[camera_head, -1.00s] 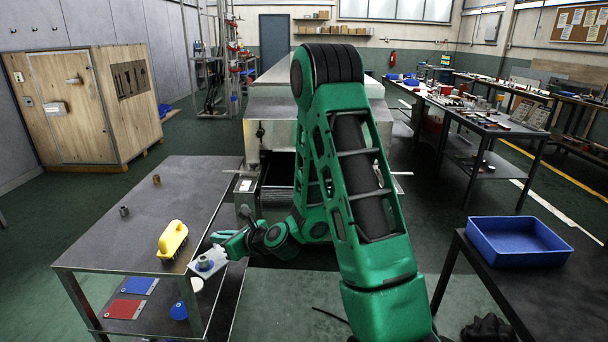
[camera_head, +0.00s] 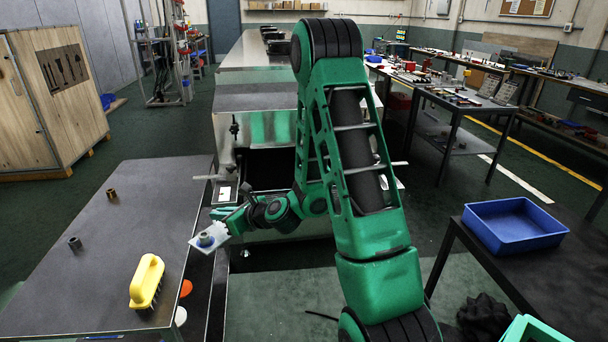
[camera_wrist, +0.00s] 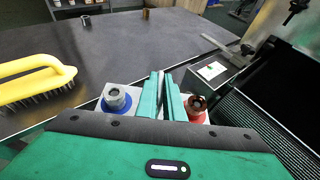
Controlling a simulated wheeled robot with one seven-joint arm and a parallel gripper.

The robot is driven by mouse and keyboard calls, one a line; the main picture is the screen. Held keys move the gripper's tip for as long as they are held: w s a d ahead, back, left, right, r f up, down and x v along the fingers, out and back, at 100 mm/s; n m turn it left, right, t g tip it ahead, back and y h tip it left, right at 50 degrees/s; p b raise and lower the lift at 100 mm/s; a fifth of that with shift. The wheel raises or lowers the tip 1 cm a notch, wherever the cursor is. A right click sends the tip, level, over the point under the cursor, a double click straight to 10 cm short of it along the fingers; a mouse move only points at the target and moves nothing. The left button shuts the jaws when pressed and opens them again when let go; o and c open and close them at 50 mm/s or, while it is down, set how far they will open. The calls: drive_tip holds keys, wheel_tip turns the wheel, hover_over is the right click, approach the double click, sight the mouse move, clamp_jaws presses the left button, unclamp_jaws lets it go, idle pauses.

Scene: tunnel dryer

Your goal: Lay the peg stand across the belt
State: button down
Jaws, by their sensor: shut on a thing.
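My gripper (camera_head: 230,221) is shut on the peg stand (camera_head: 221,233), a pale plate held out over the gap beside the left table. In the wrist view the stand shows on both sides of my gripper's fingers (camera_wrist: 164,93). Its blue-based peg (camera_wrist: 115,99), at the left, carries a grey metal collar. Its red-based peg (camera_wrist: 196,108), at the right, carries a brown collar. The fingers and palm hide the plate's middle. The belt (camera_wrist: 255,118) shows as dark ribbed mesh at the right of the wrist view, apart from the stand. In the head view the dryer mouth (camera_head: 270,169) is partly behind my arm.
The left table (camera_head: 110,235) bears a yellow-handled brush (camera_head: 147,281), a grey collar (camera_head: 75,243) and a brown collar (camera_head: 111,194). A small switch box (camera_head: 224,194) sits beside the dryer mouth. A blue tray (camera_head: 514,224) stands on the right table.

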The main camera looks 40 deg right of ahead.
drive_tip(key=shift+w+d, duration=0.2)
drive_tip(key=shift+d, duration=0.05)
